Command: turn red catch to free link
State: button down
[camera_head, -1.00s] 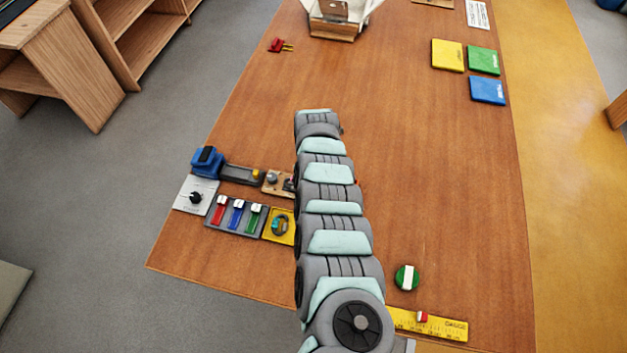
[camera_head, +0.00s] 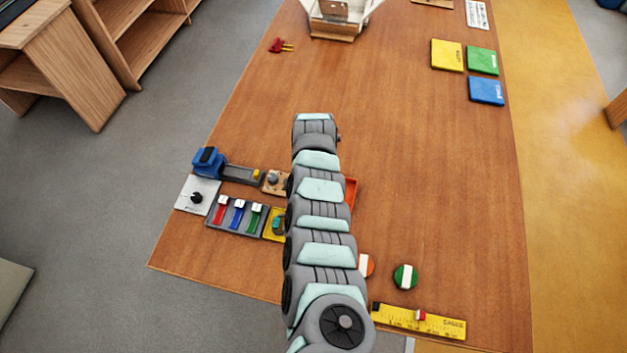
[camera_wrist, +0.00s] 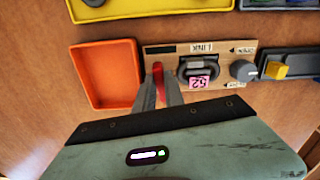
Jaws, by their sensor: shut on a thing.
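The red catch (camera_wrist: 158,78) is a thin upright red lever on the wooden board (camera_wrist: 224,84) in the wrist view. My gripper (camera_wrist: 157,90) has its two fingers closed around it from either side. The link (camera_wrist: 200,66), a dark loop on the board, carries a pink "52" tag (camera_wrist: 199,82) and lies just right of the fingers below a LINK label. A grey knob (camera_wrist: 242,70) sits further right on the same board. In the head view my arm hides my gripper, the catch and part of the board (camera_head: 272,188).
An orange tray (camera_wrist: 76,72) lies close left of the fingers, and a yellow tray (camera_wrist: 150,8) lies beyond. A grey device with a yellow slider (camera_wrist: 277,70) stands to the right. In the head view, sliders (camera_head: 237,216) stand left of my arm; the table's middle (camera_head: 420,170) is clear.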

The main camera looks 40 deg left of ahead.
jog(key=shift+m, duration=0.8)
jog(key=c, duration=1.4)
grip_release()
jog(key=shift+c, duration=0.2)
jog(key=shift+a+r, duration=0.1)
jog(key=shift+r, duration=0.4)
notch_tip(320, 180, up, 10)
jog(key=b, duration=0.1)
jog(key=shift+b, duration=0.4)
